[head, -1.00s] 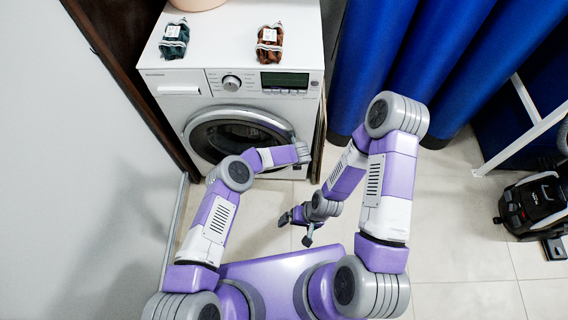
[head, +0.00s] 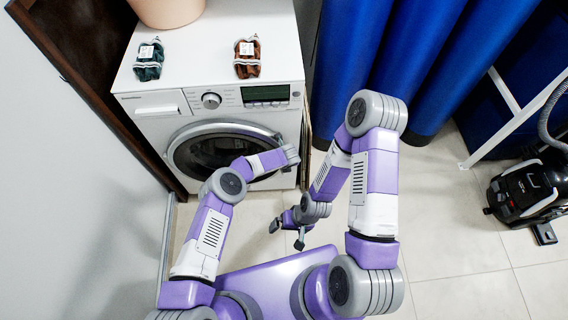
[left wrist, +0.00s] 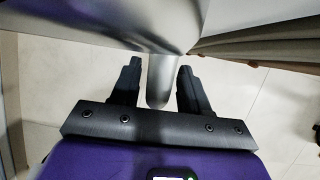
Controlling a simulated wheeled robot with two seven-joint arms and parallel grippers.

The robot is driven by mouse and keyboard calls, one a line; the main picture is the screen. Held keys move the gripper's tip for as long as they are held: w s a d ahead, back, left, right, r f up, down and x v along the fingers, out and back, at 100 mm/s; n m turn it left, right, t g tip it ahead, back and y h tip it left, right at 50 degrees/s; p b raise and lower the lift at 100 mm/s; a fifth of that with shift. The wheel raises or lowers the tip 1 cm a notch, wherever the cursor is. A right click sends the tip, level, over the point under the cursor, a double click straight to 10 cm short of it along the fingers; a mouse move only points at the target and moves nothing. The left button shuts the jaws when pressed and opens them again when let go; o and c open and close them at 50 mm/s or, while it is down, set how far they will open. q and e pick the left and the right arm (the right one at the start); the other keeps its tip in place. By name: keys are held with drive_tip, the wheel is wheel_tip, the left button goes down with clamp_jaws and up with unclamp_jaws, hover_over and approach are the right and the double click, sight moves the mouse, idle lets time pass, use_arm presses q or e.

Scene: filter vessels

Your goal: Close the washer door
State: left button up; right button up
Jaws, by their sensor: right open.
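The washer (head: 126,101) is white and stands ahead, with its round door (head: 180,141) of dark glass and silver rim on the front. How far the door is ajar cannot be told, as my left arm covers its lower right. My left gripper is hidden in the head view, near the door's right side. In the left wrist view my left gripper (left wrist: 158,82) has its fingers apart, with a rounded grey part of the door (left wrist: 158,65) between them and narrow gaps on both sides. My right gripper (head: 287,234) is open and empty, low above the floor.
Two small bottles, one teal (head: 149,62) and one brown (head: 247,58), and a beige pot (head: 166,10) stand on the washer. A white wall (head: 70,190) is close on the left. Blue curtains (head: 425,60) and a vacuum cleaner (head: 525,190) are on the right.

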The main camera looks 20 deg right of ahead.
use_arm(q)
drive_tip(key=shift+s, duration=0.1)
drive_tip(key=p+v, duration=0.4)
drive_tip(key=v, duration=0.3)
drive_tip(key=shift+r, duration=0.25)
idle(0.4)
